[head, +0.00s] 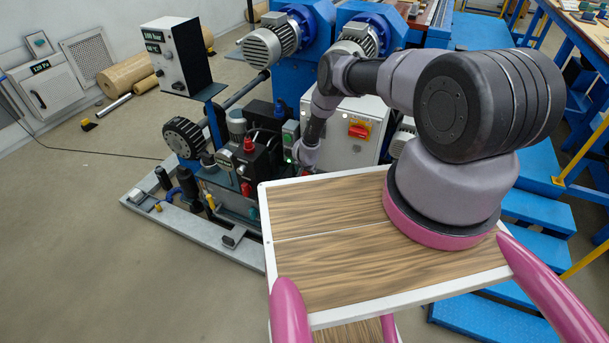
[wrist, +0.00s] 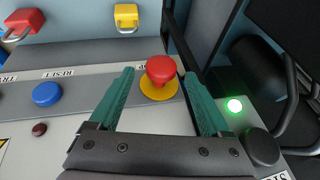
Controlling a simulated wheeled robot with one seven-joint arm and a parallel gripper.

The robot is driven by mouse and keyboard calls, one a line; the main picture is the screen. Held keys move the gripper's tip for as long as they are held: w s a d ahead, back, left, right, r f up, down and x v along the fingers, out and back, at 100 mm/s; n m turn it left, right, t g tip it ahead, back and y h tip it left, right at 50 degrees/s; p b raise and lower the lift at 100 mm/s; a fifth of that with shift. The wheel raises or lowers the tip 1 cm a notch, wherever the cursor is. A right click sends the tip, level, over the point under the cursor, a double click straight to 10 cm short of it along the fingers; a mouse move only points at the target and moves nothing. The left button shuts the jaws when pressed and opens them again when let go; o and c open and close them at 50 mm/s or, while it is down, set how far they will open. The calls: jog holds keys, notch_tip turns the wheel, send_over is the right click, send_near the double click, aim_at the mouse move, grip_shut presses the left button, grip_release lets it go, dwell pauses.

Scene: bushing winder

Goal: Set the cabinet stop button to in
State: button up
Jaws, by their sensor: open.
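A red mushroom-head button (wrist: 161,69) on a yellow collar stands on a grey panel in the wrist view. Its label is mostly hidden by my fingers, so I cannot read it as the stop button for certain. The red head stands raised above the collar. My gripper (wrist: 158,74) is open, with one green finger on each side of the button in the picture and nothing held. Whether the fingers touch the panel cannot be told. In the head view my gripper (head: 304,155) is small and partly hidden, beside the grey cabinet (head: 348,151).
A blue button (wrist: 47,94) marked RESET and a small dark red one (wrist: 39,129) are at left. Red (wrist: 24,22) and yellow (wrist: 126,18) padlocks hang behind. At right are a lit green lamp (wrist: 235,105), a black knob (wrist: 262,146) and dark cables.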

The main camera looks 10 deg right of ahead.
jog(key=shift+x, duration=0.95)
